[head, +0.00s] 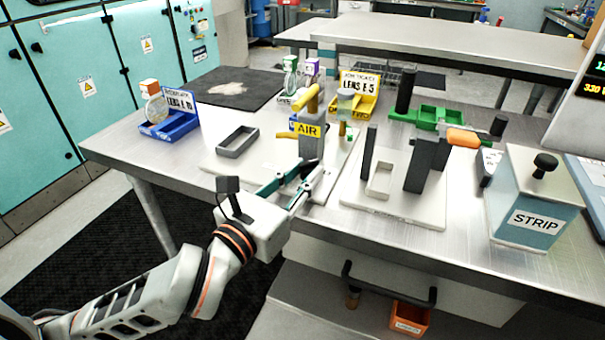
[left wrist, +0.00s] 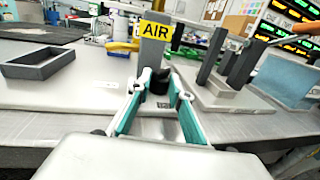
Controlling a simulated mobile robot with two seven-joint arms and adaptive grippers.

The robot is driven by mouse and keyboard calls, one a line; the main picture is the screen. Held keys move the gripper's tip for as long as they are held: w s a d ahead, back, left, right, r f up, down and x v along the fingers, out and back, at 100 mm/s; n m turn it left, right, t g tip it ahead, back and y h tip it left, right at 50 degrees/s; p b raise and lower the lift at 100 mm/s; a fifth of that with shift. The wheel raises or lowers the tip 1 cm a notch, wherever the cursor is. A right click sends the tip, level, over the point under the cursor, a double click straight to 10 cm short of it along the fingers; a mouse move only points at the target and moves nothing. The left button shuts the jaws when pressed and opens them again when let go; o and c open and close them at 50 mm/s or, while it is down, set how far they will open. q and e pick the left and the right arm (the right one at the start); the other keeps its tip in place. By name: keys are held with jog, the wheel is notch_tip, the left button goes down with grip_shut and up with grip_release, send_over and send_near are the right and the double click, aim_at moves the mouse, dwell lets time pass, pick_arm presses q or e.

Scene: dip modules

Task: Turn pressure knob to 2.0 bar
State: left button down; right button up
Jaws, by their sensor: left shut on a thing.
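The AIR post (head: 311,143) is a grey upright block with a yellow AIR label, standing on a pale plate in the middle of the table. A small black knob (left wrist: 160,84) sits low on its near side and partly shows in the head view too. My left gripper (head: 303,178) reaches in from the front left with its green-lined fingers on either side of the knob, shut on it. In the left wrist view the fingertips (left wrist: 160,93) hide parts of the knob's sides. No pressure reading or knob marking is legible. My right gripper is not in view.
A grey open frame (head: 237,141) lies left of the post. A pale plate (head: 418,215) with dark uprights stands close on the right. A STRIP box (head: 530,200) is at the right edge. Blue (head: 178,128) and yellow (head: 357,98) label stands are farther back.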

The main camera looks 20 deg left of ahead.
pick_arm(q)
jog(key=shift+f, duration=0.1)
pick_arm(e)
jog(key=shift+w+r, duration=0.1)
pick_arm(q)
jog(key=c, duration=1.8)
grip_release()
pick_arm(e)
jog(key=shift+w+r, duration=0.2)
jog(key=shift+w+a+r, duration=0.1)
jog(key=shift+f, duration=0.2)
